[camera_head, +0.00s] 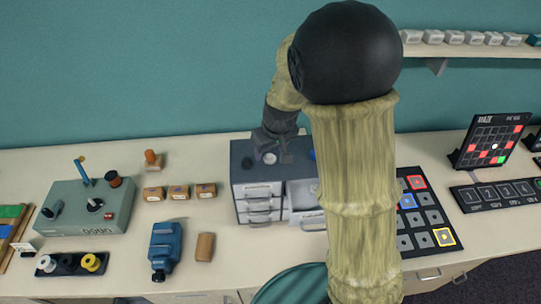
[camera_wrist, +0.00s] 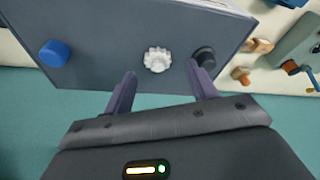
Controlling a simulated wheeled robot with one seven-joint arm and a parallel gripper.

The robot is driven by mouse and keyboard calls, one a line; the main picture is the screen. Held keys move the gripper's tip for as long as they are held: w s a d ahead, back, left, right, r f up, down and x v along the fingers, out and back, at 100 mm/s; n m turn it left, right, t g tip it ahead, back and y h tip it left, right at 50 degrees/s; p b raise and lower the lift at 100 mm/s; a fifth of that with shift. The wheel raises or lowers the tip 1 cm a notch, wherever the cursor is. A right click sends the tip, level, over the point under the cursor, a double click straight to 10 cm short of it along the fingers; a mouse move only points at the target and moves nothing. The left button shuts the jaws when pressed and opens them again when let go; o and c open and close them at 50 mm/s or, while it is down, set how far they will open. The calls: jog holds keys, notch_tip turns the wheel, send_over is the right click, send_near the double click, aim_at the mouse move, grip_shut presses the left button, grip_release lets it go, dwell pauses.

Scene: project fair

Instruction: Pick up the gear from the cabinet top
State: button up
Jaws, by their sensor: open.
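The gear (camera_wrist: 157,60) is small, white and toothed. It lies on the dark grey cabinet top (camera_wrist: 110,50), between a blue round piece (camera_wrist: 54,53) and a black round piece (camera_wrist: 204,56). In the head view the gear (camera_head: 269,158) shows pale, close by my gripper (camera_head: 277,152). In the wrist view my gripper (camera_wrist: 161,69) is open, with one fingertip on each side of the gear and slightly short of it in the picture. The fingers do not visibly touch the gear. Their height above the top is hard to judge.
The cabinet has grey drawers (camera_head: 258,204) in front. To its left are small wooden boxes (camera_head: 179,192), a control box (camera_head: 88,205) and a blue device (camera_head: 165,247). A black button panel (camera_head: 424,219) lies to its right, partly behind my arm. A wall shelf (camera_head: 470,50) is at upper right.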

aim_at(270, 158)
jog(key=shift+x, duration=1.25)
jog(key=shift+d, duration=0.1)
jog(key=c, duration=1)
